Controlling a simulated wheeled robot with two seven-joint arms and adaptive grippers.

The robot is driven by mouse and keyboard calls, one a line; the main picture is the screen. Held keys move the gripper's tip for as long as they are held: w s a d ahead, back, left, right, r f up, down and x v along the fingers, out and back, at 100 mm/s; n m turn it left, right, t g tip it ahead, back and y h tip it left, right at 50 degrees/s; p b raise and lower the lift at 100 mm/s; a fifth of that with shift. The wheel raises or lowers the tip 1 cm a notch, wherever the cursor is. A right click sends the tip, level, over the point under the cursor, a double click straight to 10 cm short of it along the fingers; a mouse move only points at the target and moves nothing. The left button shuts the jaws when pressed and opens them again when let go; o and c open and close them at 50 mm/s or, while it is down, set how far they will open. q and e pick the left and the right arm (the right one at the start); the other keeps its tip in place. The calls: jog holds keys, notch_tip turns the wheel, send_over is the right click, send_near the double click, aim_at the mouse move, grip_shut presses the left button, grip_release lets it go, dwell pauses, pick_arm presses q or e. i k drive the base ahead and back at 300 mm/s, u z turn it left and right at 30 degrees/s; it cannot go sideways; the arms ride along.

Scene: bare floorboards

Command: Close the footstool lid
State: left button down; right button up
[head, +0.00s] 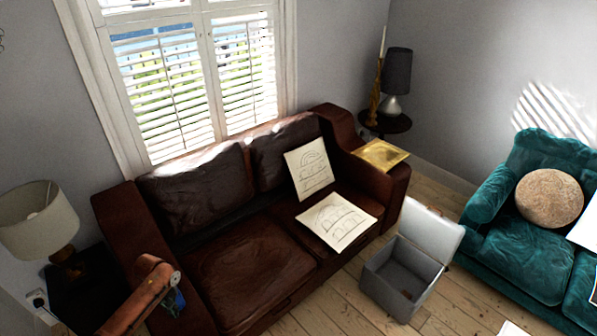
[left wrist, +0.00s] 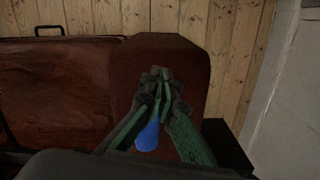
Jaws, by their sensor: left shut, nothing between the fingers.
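The footstool (head: 388,292) is a small grey box on the floorboards, right of the brown sofa in the head view. Its pale lid (head: 430,230) stands raised along the back right side, so the grey inside shows. A small dark mark or object lies on its inside bottom; I cannot tell which. My left gripper (head: 176,300) is at the lower left, by the sofa's left end, far from the footstool. In the left wrist view its green fingers (left wrist: 158,82) are shut and empty, in front of the brown sofa arm. My right gripper is not in view.
The brown sofa (head: 235,265) with two drawings fills the middle, between my left gripper and the footstool. A lamp (head: 38,222) stands at the left. Bare floor (head: 335,305) lies in front of the footstool.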

aim_at(435, 234)
jog(key=z, duration=0.15)
jog(key=i, duration=1.9)
jog(key=z, duration=1.5)
jog(key=i, duration=1.2)
jog(key=z, duration=0.85)
